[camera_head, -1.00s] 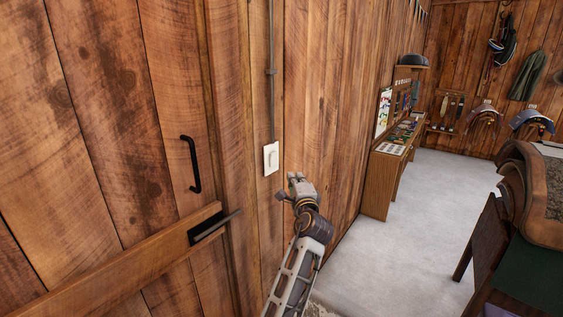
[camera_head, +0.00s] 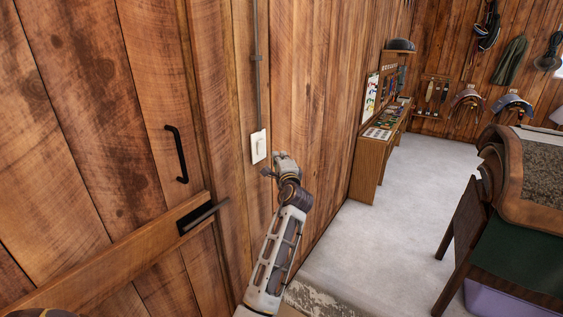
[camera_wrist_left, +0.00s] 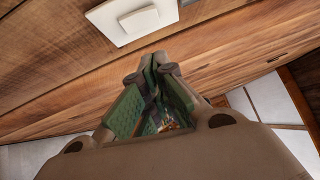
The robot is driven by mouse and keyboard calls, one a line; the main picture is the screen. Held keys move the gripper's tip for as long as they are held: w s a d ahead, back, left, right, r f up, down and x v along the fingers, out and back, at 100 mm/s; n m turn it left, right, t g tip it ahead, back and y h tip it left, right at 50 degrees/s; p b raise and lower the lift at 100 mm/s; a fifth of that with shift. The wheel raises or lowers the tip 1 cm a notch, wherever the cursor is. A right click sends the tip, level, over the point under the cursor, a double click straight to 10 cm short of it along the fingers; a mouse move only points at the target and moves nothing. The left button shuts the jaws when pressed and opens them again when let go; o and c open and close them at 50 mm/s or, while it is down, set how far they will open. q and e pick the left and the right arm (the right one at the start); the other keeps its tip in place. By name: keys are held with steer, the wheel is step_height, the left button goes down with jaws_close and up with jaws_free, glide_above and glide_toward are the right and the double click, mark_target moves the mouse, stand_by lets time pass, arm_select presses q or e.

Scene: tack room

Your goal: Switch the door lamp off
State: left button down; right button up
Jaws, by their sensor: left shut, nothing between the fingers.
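A white wall switch (camera_head: 258,146) with a rocker sits on the plank wall just right of the door frame, below a thin vertical conduit. In the left wrist view the switch plate (camera_wrist_left: 118,20) shows at the top, beyond the fingertips. My left gripper (camera_head: 268,172) is beside the switch, a little below and right of it, with its fingers pointing toward the wall. The left wrist view shows its green-padded fingers (camera_wrist_left: 152,62) closed together at the tips and empty. I cannot tell whether they touch the wall. No lamp shows. My right gripper is not in view.
A plank door with a black handle (camera_head: 177,154) and a latch bar (camera_head: 110,262) is on the left. A wooden cabinet (camera_head: 368,172) stands along the wall behind my arm. The pale floor between is clear.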

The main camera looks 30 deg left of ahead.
mark_target(261, 147)
arm_select(q)
steer(key=w+a+r+p, duration=0.1)
steer(key=w+a+p, duration=0.2)
steer(key=a, duration=0.4)
steer(key=shift+w+n, duration=0.25)
steer(key=shift+n, duration=0.05)
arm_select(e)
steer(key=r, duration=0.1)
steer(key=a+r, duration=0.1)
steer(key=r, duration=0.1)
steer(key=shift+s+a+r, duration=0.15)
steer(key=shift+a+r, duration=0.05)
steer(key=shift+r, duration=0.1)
arm_select(q)
steer(key=shift+a+g, duration=0.1)
steer(key=shift+g, duration=0.3)
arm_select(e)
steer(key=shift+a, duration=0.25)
